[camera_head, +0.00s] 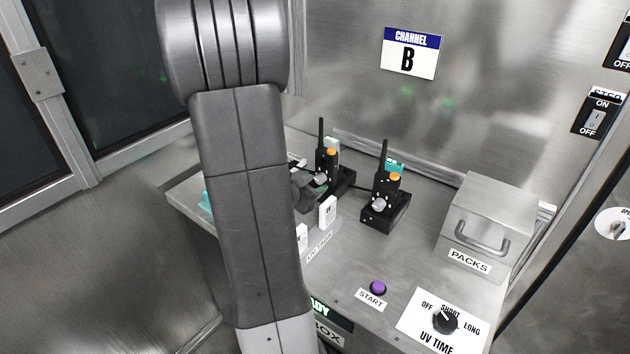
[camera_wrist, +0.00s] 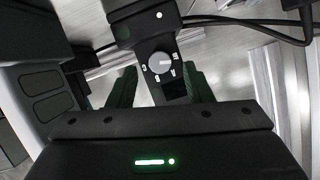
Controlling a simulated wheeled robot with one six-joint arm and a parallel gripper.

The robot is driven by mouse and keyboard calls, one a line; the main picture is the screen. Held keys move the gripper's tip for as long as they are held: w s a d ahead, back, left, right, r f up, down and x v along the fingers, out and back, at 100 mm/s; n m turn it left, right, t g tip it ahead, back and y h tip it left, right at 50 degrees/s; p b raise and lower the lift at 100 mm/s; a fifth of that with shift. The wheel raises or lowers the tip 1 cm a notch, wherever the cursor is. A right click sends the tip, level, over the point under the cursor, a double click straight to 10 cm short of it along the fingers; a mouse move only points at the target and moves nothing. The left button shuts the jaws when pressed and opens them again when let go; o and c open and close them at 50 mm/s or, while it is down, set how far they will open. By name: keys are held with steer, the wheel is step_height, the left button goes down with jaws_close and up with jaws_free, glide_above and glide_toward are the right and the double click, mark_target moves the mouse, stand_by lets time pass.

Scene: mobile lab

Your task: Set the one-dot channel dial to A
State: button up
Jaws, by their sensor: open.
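A black radio with one white dot stands in its dock in the wrist view (camera_wrist: 158,15). Its round grey channel dial (camera_wrist: 160,63) has a white mark that seems to point right; the small letters around it are too small to read. My gripper (camera_wrist: 161,82) is open, its dark green fingers to the left and right of the dial, with no contact visible. In the head view the left radio (camera_head: 321,163) is close to my gripper (camera_head: 306,192), which my arm partly hides. A second radio (camera_head: 385,187) stands to its right.
A wall sign reads CHANNEL B (camera_head: 410,53). On the metal bench are a PACKS box (camera_head: 488,212), a purple START button (camera_head: 378,287) and a UV TIME dial (camera_head: 445,320). Black cables (camera_wrist: 245,20) run beside the radio. White items (camera_head: 327,212) stand near my gripper.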

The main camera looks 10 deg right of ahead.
steer(key=p+v, duration=0.1)
steer(key=v, duration=1)
steer(key=shift+a+p, duration=0.2)
steer(key=shift+p, duration=0.15)
steer(key=shift+s+r, duration=0.1)
